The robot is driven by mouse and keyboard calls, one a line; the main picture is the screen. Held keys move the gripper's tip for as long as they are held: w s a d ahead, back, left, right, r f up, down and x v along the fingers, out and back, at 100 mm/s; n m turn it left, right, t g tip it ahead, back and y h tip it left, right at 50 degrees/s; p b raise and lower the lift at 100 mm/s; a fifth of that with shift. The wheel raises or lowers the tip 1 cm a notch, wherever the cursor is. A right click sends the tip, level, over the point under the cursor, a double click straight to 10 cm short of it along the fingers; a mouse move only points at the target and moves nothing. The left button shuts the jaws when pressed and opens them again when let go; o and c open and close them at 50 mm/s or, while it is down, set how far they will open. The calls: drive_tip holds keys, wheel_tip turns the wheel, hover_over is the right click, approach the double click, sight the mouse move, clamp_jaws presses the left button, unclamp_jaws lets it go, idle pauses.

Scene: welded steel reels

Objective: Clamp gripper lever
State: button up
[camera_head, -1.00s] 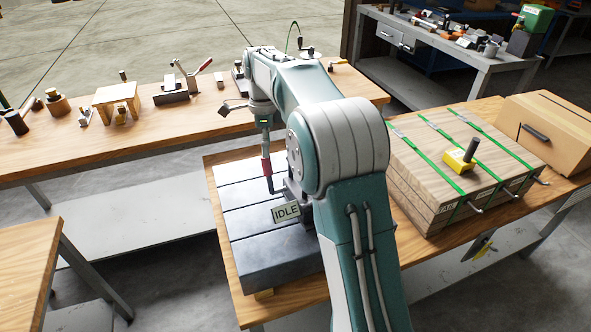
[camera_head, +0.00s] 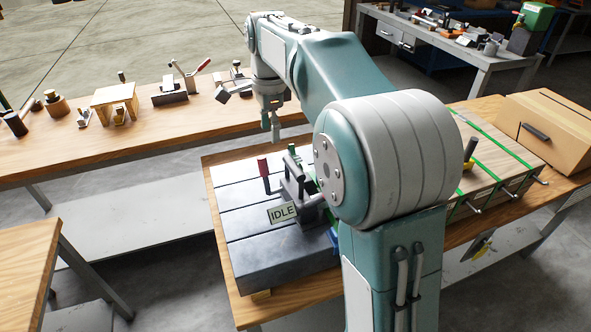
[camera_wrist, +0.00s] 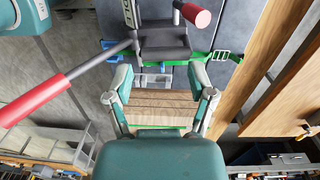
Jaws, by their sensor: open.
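A dark toggle clamp (camera_head: 300,192) stands on a grey slotted slab (camera_head: 240,228) on the near wooden table. Its red lever handle (camera_head: 263,166) stands up at the clamp's left. In the wrist view a long red handle (camera_wrist: 32,100) on a grey rod lies left of my fingers, and a shorter red grip (camera_wrist: 196,14) shows at the top by the dark clamp block (camera_wrist: 162,42). My gripper (camera_head: 270,130) is above and behind the red handle, apart from it. In the wrist view my gripper (camera_wrist: 161,88) is open with nothing held between its fingers.
An IDLE sign (camera_head: 282,212) is at the front of the clamp. My arm hides part of the slab's right side. A strapped wooden crate (camera_head: 500,165) and a cardboard box (camera_head: 548,130) stand at right. The back bench (camera_head: 60,155) holds several fixtures.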

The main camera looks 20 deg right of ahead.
drive_tip(key=s+r+n+t, duration=0.1)
drive_tip(key=s+n+t, duration=0.2)
drive_tip(key=s+n, duration=0.7)
drive_tip(key=shift+s+a+r+t, duration=0.25)
drive_tip(key=shift+s+a+t, duration=0.1)
drive_tip(key=shift+s, duration=2.8)
drive_tip(key=shift+c, duration=0.4)
